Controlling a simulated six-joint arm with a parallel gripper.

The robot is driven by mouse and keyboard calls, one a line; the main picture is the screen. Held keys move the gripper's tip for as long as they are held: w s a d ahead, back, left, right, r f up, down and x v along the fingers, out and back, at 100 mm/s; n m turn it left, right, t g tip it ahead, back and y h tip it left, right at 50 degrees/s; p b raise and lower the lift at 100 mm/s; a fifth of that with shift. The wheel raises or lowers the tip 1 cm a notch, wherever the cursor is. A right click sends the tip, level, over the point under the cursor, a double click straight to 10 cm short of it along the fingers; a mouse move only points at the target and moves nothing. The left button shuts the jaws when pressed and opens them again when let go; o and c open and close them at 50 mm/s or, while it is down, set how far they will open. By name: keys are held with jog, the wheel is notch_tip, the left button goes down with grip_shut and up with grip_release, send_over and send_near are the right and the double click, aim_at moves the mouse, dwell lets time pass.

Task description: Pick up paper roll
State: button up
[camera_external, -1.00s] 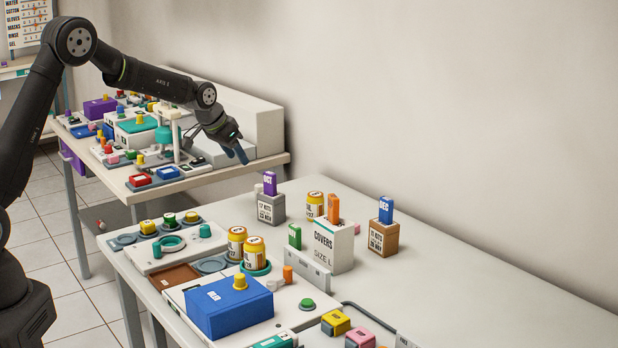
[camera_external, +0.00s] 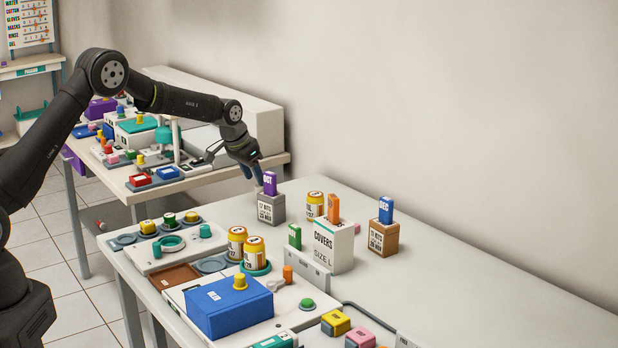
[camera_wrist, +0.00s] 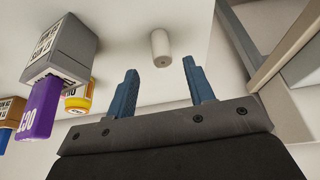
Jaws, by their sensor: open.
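A small white cylinder, the paper roll (camera_wrist: 160,45), stands on the pale table near its edge in the wrist view. It lies ahead of my gripper (camera_wrist: 160,68), in line with the gap between the two blue fingers, and is not between them. My gripper is open and empty. In the external view my gripper (camera_external: 254,175) hangs over the near table's far left corner, just behind the grey box with the purple OCT card. I cannot make out the roll in that view.
The grey box (camera_wrist: 75,50) with its purple card (camera_wrist: 40,115) stands left of the roll in the wrist view. A yellow-labelled jar (camera_wrist: 80,95) is beside it. The table edge (camera_wrist: 212,35) is close on the right. The COVERS box (camera_external: 334,245) stands farther right.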

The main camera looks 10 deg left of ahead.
aim_at(257, 186)
jog(key=shift+a+x, duration=0.2)
jog(key=shift+x, duration=2.8)
jog(key=c, duration=1.1)
